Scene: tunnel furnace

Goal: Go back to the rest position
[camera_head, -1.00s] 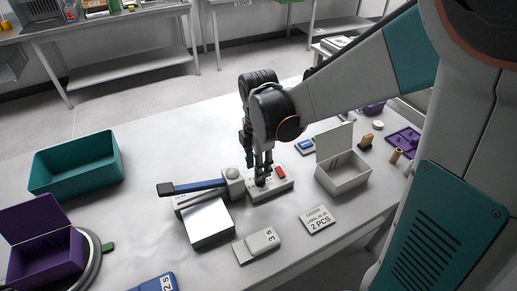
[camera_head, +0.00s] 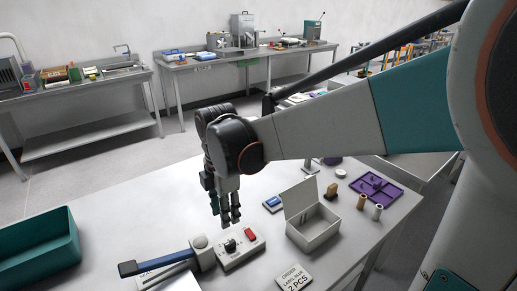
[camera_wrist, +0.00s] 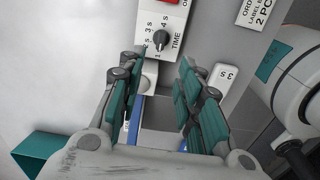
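My gripper (camera_head: 228,218) hangs pointing down above the white table (camera_head: 130,215), a little above a white timer box (camera_head: 242,252) with a black dial and a red switch. In the wrist view, the two teal-padded fingers of my gripper (camera_wrist: 158,82) are spread apart with nothing between them. The timer box (camera_wrist: 172,16), with its dial, shows beyond the fingertips, and they are clear of it. My arm reaches in from the right of the head view.
A blue-handled lever (camera_head: 160,264) sits left of the timer box. An open white box (camera_head: 314,236) and a purple tray (camera_head: 376,187) stand to the right. A teal bin (camera_head: 40,245) is at left. Benches (camera_head: 85,138) line the back wall, with floor between.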

